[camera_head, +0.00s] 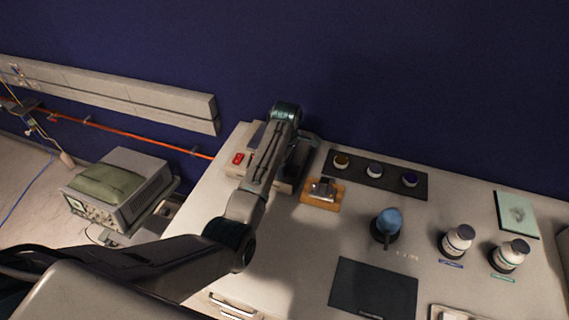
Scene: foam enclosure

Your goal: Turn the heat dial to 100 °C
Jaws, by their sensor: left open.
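A pale bench device with a red rocker switch (238,158) stands at the back left of the bench, largely covered by my left arm. I cannot make out the heat dial or its setting; my arm covers much of this device. My left arm reaches in from the left and bends down at the wrist over the device. My left gripper (304,150) is open at the device's right side, mostly hidden behind the forearm. I cannot tell whether it touches anything. My right gripper is not in view.
An orange-brown block with a metal piece (322,191) sits close to the right of the device. A dark tray (390,180) with three small jars, a blue-topped item (388,224), two white bottles (458,240) and a dark mat (372,289) are further right. A blue wall rises behind.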

